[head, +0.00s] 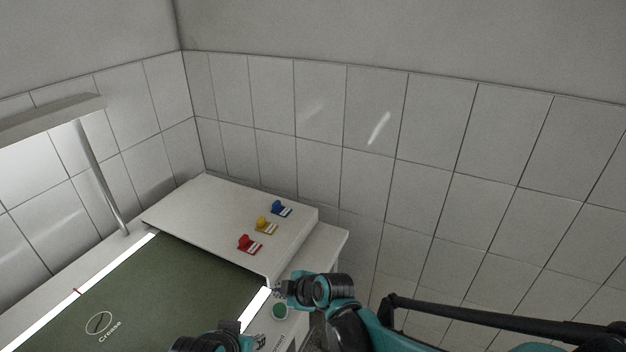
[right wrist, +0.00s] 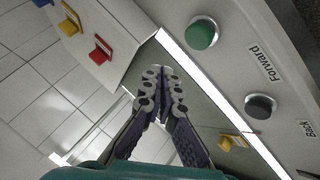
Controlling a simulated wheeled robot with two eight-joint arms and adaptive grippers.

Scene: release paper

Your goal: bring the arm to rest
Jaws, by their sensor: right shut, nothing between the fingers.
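My right gripper (head: 280,287) reaches in from the right in the head view, by the near right corner of the white box. In the right wrist view, my right gripper (right wrist: 161,72) has its dark fingers together with nothing between them. It appears above the end of the white light strip (right wrist: 195,75), apart from the green button (right wrist: 202,33). Part of what looks like my left gripper (head: 255,342) shows at the bottom edge of the head view. It is cut off and small, so its fingers cannot be read.
The white box (head: 190,208) carries a red (head: 250,244), a yellow (head: 265,225) and a blue switch (head: 282,208). A dark green work surface (head: 170,290) lies before it. A dark button (right wrist: 260,106) sits on the side panel. Tiled walls stand behind; space above the surface is clear.

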